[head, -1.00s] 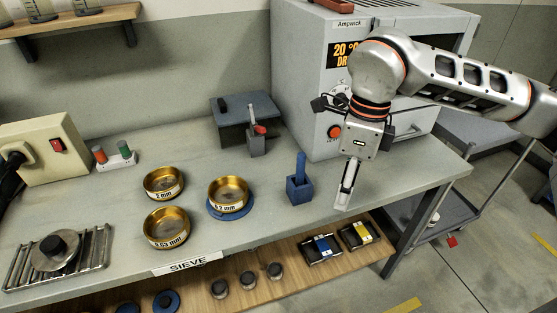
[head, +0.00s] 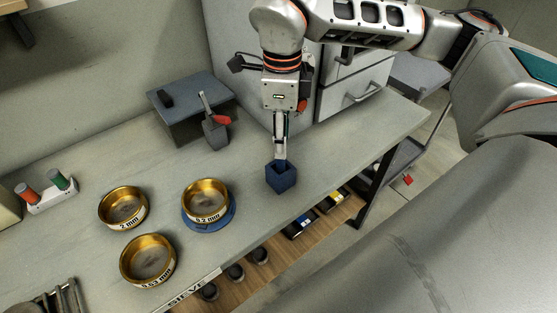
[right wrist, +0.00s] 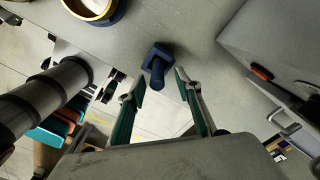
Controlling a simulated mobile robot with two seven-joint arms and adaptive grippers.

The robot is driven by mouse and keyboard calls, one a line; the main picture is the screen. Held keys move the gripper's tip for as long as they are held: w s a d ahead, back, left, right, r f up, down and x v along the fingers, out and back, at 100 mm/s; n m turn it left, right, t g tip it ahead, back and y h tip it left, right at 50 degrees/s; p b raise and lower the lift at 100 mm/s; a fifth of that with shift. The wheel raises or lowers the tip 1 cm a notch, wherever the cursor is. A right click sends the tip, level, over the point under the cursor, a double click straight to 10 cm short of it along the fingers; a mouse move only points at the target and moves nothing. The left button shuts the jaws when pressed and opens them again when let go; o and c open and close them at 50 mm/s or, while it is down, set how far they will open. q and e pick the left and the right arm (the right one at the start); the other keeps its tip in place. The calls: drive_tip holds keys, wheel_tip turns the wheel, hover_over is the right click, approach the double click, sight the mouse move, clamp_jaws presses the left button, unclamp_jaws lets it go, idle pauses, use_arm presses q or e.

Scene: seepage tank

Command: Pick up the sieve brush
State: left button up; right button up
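The sieve brush (right wrist: 157,70) is a dark blue upright handle standing in a square blue holder (head: 281,178) on the bench. In the head view my right gripper (head: 281,154) is directly above the holder and covers the handle. In the right wrist view my right gripper (right wrist: 160,82) is open, with its two teal-padded fingers apart. The brush handle shows between and just beyond the fingertips, with no clear contact. The brush's lower end is hidden in the holder. My left gripper is not in view.
Brass sieves stand to the left, one (head: 206,200) on a blue base. A small dark stand (head: 190,105) and a red-handled item (head: 215,122) are behind. The grey oven (head: 345,85) is close behind my right arm. Bench right of the holder is clear.

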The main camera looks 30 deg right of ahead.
sight(281, 162)
drive_tip(key=f, duration=0.5)
drive_tip(key=shift+s+a+f, duration=0.15)
drive_tip(key=shift+a+f, duration=0.05)
clamp_jaws()
